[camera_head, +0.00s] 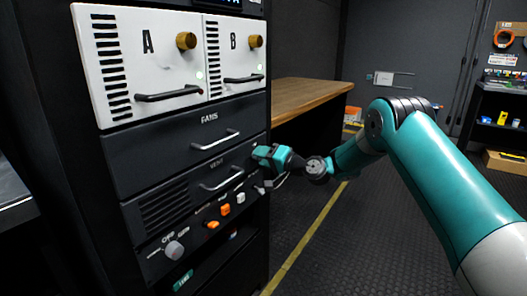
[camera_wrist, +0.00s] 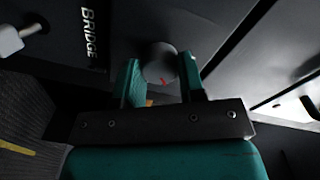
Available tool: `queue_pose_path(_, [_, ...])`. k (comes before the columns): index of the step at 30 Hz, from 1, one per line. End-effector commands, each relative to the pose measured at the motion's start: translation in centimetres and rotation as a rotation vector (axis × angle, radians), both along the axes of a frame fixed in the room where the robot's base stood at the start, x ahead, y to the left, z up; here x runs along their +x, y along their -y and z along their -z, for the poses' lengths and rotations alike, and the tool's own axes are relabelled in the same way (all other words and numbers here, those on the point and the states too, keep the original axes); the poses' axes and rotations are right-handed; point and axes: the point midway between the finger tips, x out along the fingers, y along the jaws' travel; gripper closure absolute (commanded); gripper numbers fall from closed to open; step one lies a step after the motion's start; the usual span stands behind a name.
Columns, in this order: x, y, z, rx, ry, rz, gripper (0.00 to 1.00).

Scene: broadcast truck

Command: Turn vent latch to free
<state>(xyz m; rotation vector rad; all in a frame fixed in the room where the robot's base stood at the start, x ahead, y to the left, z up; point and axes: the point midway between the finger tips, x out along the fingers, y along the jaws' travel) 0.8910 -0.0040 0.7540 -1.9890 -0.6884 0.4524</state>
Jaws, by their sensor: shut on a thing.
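The vent panel (camera_head: 170,205) is a dark drawer front marked VENT in the rack, with slats on its left and a light bar handle (camera_head: 222,182). My gripper (camera_head: 258,156) is at the right edge of the rack front, right of that handle. In the wrist view, my gripper (camera_wrist: 162,68) has a finger on each side of a dark round knob (camera_wrist: 158,60) with a small red mark, which appears to be the vent latch. The fingers are shut on it. In the head view my gripper hides the latch, and I cannot read its setting.
The FANS drawer (camera_head: 185,140) is above, with white units A (camera_head: 140,75) and B (camera_head: 232,60) over it. Below are orange switches (camera_head: 225,210) and a grey knob (camera_head: 174,250). A wooden bench (camera_head: 300,95) stands behind. The floor to the right is clear.

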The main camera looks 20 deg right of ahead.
Motion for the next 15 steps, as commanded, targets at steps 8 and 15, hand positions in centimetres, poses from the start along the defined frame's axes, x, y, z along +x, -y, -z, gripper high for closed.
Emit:
queue_pose_path(8, [0.07,0.16,-0.36,0.197,-0.172,0.003,0.87])
queue_pose_path(15, [0.08,0.18,-0.26,0.352,-0.305,0.003,0.87])
